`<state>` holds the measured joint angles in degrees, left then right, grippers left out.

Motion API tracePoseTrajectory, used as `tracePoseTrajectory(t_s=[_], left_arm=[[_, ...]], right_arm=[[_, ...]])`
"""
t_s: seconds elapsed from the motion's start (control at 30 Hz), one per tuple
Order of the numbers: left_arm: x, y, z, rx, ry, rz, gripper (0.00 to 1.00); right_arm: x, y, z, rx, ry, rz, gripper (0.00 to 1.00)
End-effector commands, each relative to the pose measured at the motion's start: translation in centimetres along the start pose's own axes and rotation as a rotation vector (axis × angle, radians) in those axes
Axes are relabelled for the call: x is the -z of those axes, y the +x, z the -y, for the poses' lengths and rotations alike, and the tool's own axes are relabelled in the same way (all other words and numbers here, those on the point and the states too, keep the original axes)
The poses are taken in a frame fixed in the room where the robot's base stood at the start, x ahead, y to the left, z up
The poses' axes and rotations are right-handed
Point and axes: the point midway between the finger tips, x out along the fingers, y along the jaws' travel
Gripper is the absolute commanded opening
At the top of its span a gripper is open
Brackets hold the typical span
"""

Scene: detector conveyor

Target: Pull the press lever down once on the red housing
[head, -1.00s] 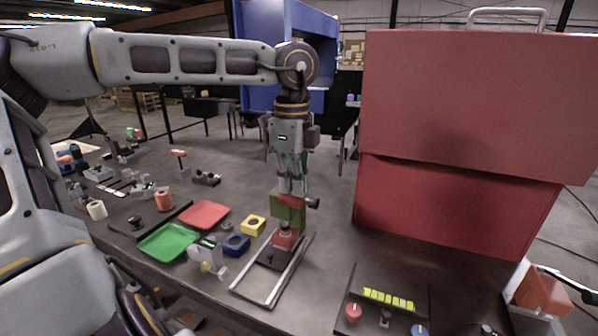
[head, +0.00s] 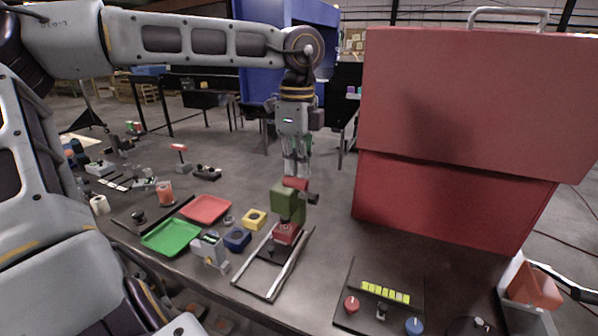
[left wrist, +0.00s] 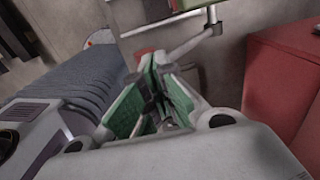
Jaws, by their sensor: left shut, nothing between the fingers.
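The green press (head: 287,201) stands near the middle of the table in the head view. The red housing (head: 287,234) sits under it, between two metal rails (head: 285,266). A red lever grip (head: 296,184) shows at the top of the press, with a dark knob (head: 313,199) beside it. My left gripper (head: 297,174) is shut and empty, pointing down, its tips just above or at the red grip; I cannot tell whether they touch. The left wrist view shows its green-padded fingers (left wrist: 152,72) together, near a pale bar (left wrist: 190,41). My right gripper is not in view.
Left of the press are a yellow block (head: 254,219), a blue block (head: 236,239), a green tray (head: 168,238) and a red tray (head: 207,209). A large red cabinet (head: 450,200) stands to the right. A dark control panel (head: 350,322) lies front right.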

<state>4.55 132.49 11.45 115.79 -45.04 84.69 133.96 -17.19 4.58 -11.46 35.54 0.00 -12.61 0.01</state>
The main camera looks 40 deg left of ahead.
Motion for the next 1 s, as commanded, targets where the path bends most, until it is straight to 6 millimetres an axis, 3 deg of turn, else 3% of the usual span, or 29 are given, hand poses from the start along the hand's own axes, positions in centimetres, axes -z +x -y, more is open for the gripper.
tracePoseTrajectory(t_s=[0.8, 1.0], left_arm=[[0.0, -4.7, 0.0, 0.001, 0.000, 0.000, 0.00], [0.0, -5.0, 0.0, 0.000, 0.000, 0.000, 0.00]], right_arm=[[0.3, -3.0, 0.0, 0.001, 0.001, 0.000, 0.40], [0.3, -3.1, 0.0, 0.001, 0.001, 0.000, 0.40]])
